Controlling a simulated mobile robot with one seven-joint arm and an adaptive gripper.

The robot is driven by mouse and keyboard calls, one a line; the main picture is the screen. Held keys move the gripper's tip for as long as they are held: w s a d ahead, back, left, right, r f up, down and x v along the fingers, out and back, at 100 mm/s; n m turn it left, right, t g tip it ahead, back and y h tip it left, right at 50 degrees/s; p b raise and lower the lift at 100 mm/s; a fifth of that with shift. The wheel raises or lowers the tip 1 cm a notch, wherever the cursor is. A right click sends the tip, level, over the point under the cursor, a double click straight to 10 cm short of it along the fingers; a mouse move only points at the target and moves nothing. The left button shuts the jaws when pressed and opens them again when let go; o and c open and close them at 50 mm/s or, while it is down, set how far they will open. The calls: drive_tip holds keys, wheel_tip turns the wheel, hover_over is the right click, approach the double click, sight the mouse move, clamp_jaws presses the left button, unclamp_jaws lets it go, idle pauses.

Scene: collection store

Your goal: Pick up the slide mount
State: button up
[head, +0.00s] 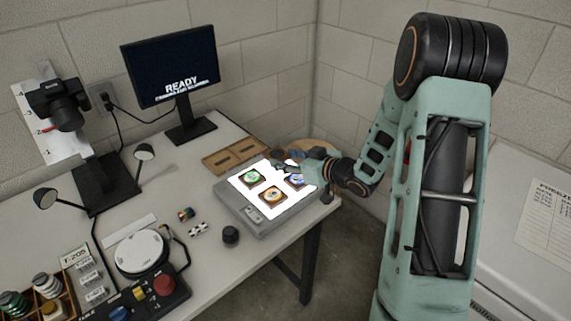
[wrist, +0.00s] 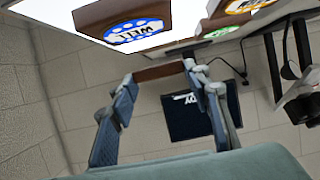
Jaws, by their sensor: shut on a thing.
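My gripper (head: 294,168) is at the far right part of the lit light box (head: 261,229). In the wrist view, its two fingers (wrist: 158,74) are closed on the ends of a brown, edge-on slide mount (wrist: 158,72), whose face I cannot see. Other mounts lie on the bright panel: a green one (head: 252,178), an orange one (head: 271,196) and a blue one (head: 297,180) beside the gripper. The blue-faced mount also shows near the fingers in the wrist view (wrist: 137,31). In the head view, my gripper hides most of the held mount.
A wooden tray with slots (head: 233,157) lies behind the light box. A round wooden surface (head: 320,150) is partly hidden behind my gripper. A monitor (head: 170,65) stands at the back. A black knob (head: 230,235) and a control box (head: 150,290) are nearer the front.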

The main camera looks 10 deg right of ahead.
drive_tip(key=s+r+p, duration=0.2)
drive_tip(key=s+r, duration=0.7)
drive_tip(key=s, duration=0.4)
drive_tip(key=shift+w+d+r+m+t+h, duration=1.35)
drive_tip(key=shift+w+r+m+h, duration=2.2)
drive_tip(key=shift+w, duration=2.2)
wheel_tip(320, 180, up, 15)
drive_tip(key=p, duration=1.5)
drive_tip(key=shift+d+p, duration=0.3)
drive_tip(key=shift+d, duration=0.05)
drive_tip(key=shift+f+h, duration=0.1)
drive_tip(key=shift+h, duration=0.15)
